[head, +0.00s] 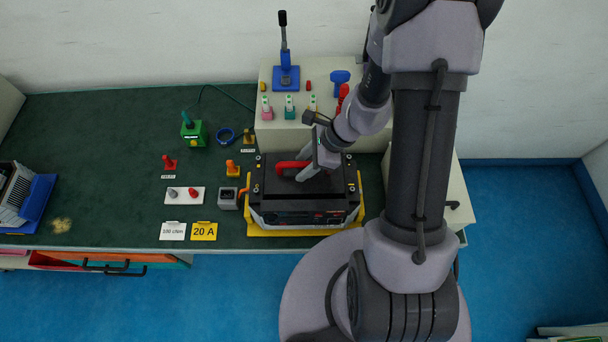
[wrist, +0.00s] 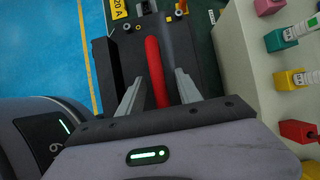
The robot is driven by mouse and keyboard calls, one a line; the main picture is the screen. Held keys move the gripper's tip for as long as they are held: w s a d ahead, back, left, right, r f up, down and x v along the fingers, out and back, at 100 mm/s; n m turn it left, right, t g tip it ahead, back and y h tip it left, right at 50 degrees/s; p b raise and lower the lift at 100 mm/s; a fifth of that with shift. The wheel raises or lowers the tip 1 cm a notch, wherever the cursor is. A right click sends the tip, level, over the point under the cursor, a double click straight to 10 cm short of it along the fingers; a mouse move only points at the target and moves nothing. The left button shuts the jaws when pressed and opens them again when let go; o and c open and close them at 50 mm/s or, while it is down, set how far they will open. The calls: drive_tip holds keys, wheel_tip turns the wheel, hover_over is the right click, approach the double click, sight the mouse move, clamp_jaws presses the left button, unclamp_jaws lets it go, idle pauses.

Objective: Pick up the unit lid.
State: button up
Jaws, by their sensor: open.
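The unit (head: 300,217) is a dark box with a front panel, standing on a yellow base on the green bench top. Its black lid (head: 335,187) lies on top and carries a red handle (head: 289,165). My gripper (head: 309,172) is over the lid at the handle. In the wrist view, the red handle (wrist: 157,70) runs between the two open grey fingers of my gripper (wrist: 160,82), with a gap on each side. The black lid (wrist: 181,55) shows beyond the fingers. My gripper hides part of the handle and lid in the head view.
A cream raised shelf (head: 290,135) behind the unit holds small coloured parts and a blue lever press (head: 285,78). Left of the unit are a grey block (head: 228,199), a yellow 20 A card (head: 204,232) and a green device (head: 194,133). The bench's middle left is mostly clear.

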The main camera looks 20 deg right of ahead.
drive_tip(key=shift+f+b, duration=0.2)
drive_tip(key=shift+b, duration=0.2)
idle(0.5)
clamp_jaws()
idle(1.3)
